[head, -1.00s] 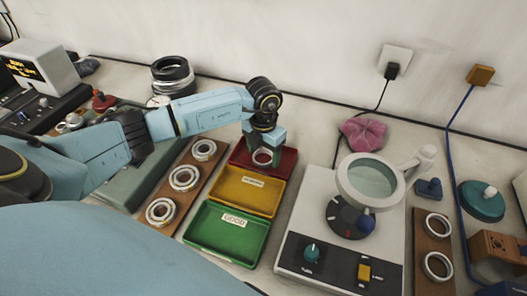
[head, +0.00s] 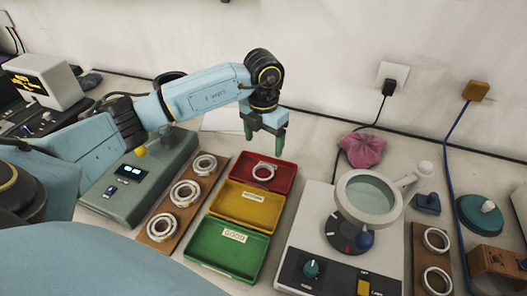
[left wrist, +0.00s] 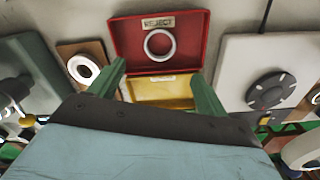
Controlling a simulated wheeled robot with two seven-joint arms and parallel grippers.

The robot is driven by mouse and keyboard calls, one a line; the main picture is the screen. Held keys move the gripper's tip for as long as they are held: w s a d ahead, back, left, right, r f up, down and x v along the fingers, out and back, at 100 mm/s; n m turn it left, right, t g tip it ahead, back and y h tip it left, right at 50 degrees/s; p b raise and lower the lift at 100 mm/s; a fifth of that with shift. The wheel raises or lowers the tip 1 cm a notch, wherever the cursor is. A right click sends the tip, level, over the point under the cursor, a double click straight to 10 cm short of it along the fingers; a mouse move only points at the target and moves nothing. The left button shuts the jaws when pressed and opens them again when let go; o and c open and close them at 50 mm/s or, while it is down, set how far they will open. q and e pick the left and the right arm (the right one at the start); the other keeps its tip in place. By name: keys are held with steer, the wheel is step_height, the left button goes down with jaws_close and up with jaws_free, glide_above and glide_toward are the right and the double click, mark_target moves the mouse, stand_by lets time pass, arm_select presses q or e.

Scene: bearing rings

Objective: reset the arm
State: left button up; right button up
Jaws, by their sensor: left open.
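My left gripper (head: 264,130) is open and empty, raised above the back of the red tray (head: 284,184). Its two green fingers also show apart in the left wrist view (left wrist: 158,80). A bearing ring (head: 264,171) lies in the red tray, which is labelled REJECT in the left wrist view; the ring shows there too (left wrist: 160,44). The yellow tray (head: 272,212) and the green tray (head: 255,262), labelled GOOD, are in front and look empty. My right gripper is not in view.
A wooden board (head: 176,209) with several rings stands left of the trays, beside a green-grey device (head: 125,190). A magnifier station (head: 310,240) is at the right, with a second ring board (head: 418,262). A pink cloth (head: 362,150) lies by the wall.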

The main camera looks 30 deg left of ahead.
arm_select(q)
steer(key=shift+r, duration=0.75)
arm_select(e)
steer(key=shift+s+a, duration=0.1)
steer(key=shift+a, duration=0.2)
arm_select(q)
steer(key=shift+r, duration=0.1)
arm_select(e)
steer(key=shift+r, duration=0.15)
